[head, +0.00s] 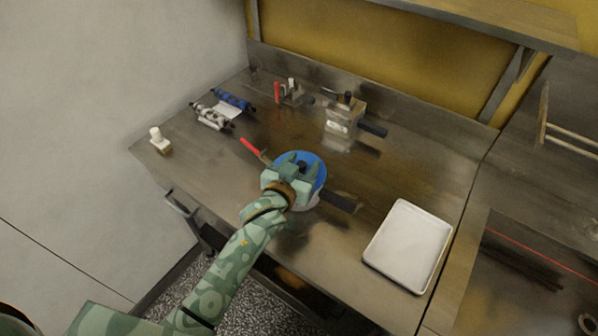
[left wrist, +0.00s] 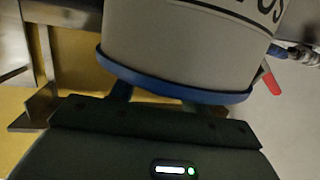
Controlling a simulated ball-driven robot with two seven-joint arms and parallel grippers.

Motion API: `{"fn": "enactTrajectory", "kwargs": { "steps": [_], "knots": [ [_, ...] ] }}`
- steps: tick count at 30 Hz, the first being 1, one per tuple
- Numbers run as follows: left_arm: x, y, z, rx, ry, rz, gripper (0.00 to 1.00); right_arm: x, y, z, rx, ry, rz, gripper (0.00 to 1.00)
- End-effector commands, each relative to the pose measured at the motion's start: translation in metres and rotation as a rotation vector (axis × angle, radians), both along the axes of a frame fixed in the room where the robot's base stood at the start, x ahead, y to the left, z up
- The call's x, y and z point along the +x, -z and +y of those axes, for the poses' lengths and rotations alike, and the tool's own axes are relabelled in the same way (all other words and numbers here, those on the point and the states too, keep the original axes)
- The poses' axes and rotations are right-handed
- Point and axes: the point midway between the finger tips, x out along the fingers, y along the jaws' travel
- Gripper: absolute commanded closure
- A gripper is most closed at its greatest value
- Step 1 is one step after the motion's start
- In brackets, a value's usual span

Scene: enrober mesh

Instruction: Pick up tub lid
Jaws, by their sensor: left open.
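The blue tub lid (head: 313,163) is round and sits on a pale tub (head: 309,202) near the middle of the bench in the head view. My left gripper (head: 298,164) is open over the lid and covers part of it. In the left wrist view the lid shows as a blue rim (left wrist: 180,88) along the white tub wall (left wrist: 180,45), which bears dark lettering. The left fingers (left wrist: 168,98) reach to the rim, partly hidden behind it; I cannot tell if they touch it. My right gripper is not in view.
A white tray (head: 408,246) lies at the bench's right front. A red-handled tool (head: 250,146) lies left of the tub, and a dark flat piece (head: 340,201) right of it. A metal block (head: 343,120) and blue-and-white rollers (head: 233,100) stand farther back. A shelf (head: 490,20) overhangs the back.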

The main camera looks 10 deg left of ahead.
Motion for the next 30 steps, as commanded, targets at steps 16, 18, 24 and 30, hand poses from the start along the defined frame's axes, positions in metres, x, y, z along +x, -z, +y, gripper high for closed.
{"fn": "enactTrajectory", "kwargs": {
  "steps": [16, 18, 24, 30],
  "knots": [
    [0.0, -0.001, 0.0, 0.001, 0.0, 0.0, 1.0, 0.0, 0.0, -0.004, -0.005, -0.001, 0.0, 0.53],
    [0.0, -0.001, 0.0, 0.001, 0.0, 0.0, 1.0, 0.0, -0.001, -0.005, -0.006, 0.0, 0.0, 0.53],
    [0.0, -0.015, 0.0, -0.001, 0.0, -0.003, 1.0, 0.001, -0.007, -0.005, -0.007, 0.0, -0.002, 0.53],
    [-0.014, -0.054, 0.006, 0.002, -0.001, -0.003, 1.0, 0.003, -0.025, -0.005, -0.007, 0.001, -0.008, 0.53]
  ]
}}
